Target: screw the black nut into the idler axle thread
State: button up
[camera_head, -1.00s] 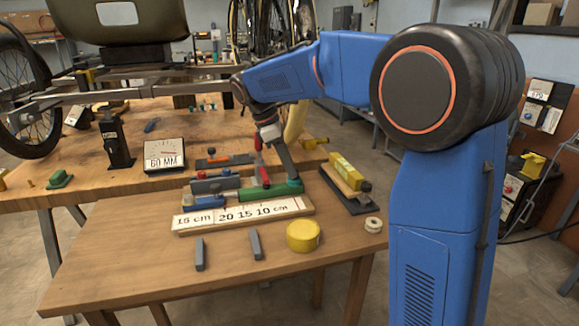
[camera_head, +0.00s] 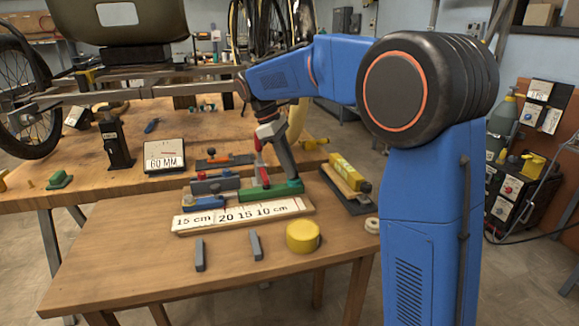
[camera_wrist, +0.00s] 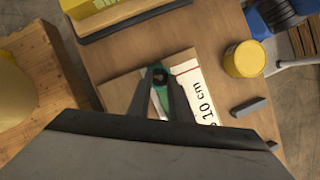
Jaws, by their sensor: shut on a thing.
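My gripper (camera_wrist: 159,74) points down at the measuring board on the front table. In the wrist view its dark fingers close around a small dark round piece, which looks like the black nut (camera_wrist: 158,78). Green shows around and below this piece, from the green block (camera_wrist: 161,98). In the head view my gripper (camera_head: 287,167) is just above or at the green block (camera_head: 275,190), and the nut cannot be made out. The trike frame (camera_head: 120,93) is at the upper left. I cannot pick out the idler axle thread.
The white measuring board (camera_head: 240,213) carries blue, red and green parts. A black-based yellow tool (camera_head: 347,178) stands at right. A 60 MM gauge (camera_head: 164,155) sits on the rear bench.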

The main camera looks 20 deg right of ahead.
jog(key=o, duration=0.6)
jog(key=shift+s+n+t, duration=0.1)
jog(key=shift+n+t, duration=0.2)
jog(key=shift+n, duration=0.6)
jog(key=shift+s+n+t, duration=0.1)
jog(key=shift+n+t, duration=0.2)
jog(key=shift+n, duration=0.5)
jog(key=shift+s+a+n+t+h, duration=0.1)
jog(key=shift+n+t+h, duration=0.2)
jog(key=shift+n, duration=0.6)
